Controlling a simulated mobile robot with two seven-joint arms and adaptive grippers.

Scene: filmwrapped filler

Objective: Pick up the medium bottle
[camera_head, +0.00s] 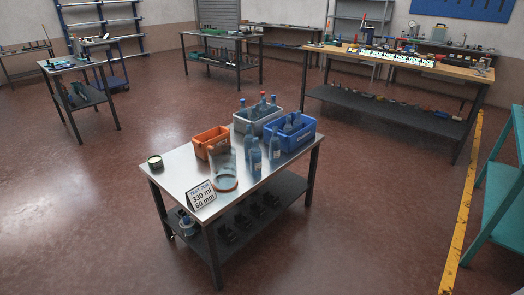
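Several blue-tinted bottles are on and around a metal table (180,176). A front bottle (255,158) stands upright on the tabletop, with another bottle (274,150) close to its right. Part of a third bottle (248,138) shows behind them. More bottles stand in a grey crate (240,125), some with red caps, and in a blue crate (300,138). The sizes are hard to compare, so I cannot tell which is the medium bottle. A sign (201,195) at the table's front reads "330 ml" and "60 mm". Neither of my grippers is in view.
An orange bin (211,140), a clear cylinder (222,168) and a small dark tin (155,162) share the tabletop. Black items sit on its lower shelf. A long workbench (400,55) stands behind right, a teal bench (500,205) at far right. The floor around is clear.

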